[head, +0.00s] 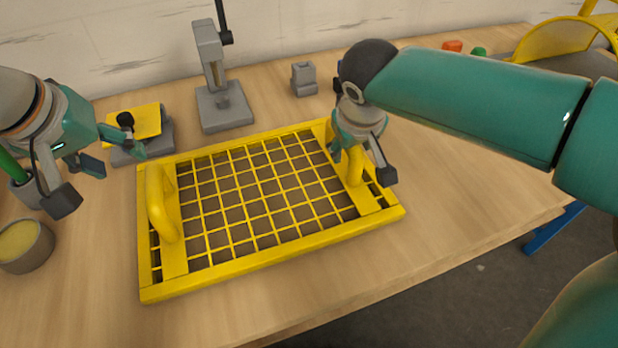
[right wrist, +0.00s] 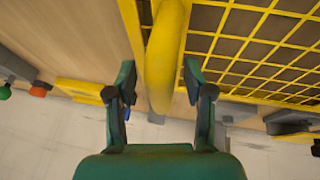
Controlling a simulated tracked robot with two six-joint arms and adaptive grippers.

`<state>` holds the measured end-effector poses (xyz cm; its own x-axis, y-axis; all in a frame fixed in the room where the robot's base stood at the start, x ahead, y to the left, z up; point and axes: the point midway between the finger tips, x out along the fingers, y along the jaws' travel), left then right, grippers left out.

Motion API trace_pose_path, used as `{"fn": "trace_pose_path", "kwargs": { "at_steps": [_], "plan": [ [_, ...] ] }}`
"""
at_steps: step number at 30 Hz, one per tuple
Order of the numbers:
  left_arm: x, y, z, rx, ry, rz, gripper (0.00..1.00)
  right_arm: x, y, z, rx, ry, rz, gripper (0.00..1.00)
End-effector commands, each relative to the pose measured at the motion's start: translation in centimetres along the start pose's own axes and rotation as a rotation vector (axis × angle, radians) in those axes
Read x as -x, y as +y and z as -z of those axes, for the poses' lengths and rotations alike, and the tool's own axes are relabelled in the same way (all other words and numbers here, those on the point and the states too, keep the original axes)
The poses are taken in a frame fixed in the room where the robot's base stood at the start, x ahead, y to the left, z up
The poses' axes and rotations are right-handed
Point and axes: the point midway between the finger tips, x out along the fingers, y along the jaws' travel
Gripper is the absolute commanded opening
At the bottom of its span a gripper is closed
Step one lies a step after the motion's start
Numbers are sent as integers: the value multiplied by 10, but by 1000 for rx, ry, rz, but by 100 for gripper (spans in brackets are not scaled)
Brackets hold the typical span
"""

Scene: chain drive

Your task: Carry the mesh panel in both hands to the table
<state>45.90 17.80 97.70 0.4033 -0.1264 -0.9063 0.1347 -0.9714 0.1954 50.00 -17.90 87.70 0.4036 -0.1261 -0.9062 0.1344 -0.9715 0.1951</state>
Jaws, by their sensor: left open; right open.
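The yellow mesh panel (head: 238,262) lies flat on the wooden table (head: 455,215), with an upright handle at each end. My right gripper (head: 362,170) is at the panel's right handle (head: 355,168). In the right wrist view the yellow handle (right wrist: 164,60) stands between the open fingers of the right gripper (right wrist: 158,88), with gaps at the fingertips. My left gripper (head: 98,178) is open and empty, left of the panel and apart from its left handle (head: 160,203).
A grey press stand (head: 225,105) and a small grey block (head: 304,79) stand behind the panel. A grey device with a yellow plate (head: 146,121) is at the back left. A round container (head: 25,247) stands at the left. The table's front right is clear.

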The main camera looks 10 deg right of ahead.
Motion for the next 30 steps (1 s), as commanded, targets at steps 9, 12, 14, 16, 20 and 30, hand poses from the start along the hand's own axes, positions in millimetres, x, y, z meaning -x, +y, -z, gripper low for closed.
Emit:
{"fn": "trace_pose_path", "kwargs": {
  "at_steps": [9, 12, 14, 16, 20, 30],
  "plan": [
    [10, 0, 0, 0, -1, 0, 52, 24, 0, 1, -1, 6, 1, 52],
    [10, 0, 0, 0, -1, 0, 52, 43, 0, 1, 0, 6, 1, 52],
    [10, 0, 0, 0, -1, 0, 52, 56, -1, 1, 0, 7, 2, 52],
    [9, 0, 0, 0, -1, 0, 52, 70, -1, 1, 0, 6, 2, 52],
    [9, 0, 0, 0, -1, 0, 52, 94, -1, 0, 1, 5, 2, 52],
    [9, 0, 0, 0, -1, 0, 52, 119, 0, 0, 0, 0, 0, 52]
  ]
}}
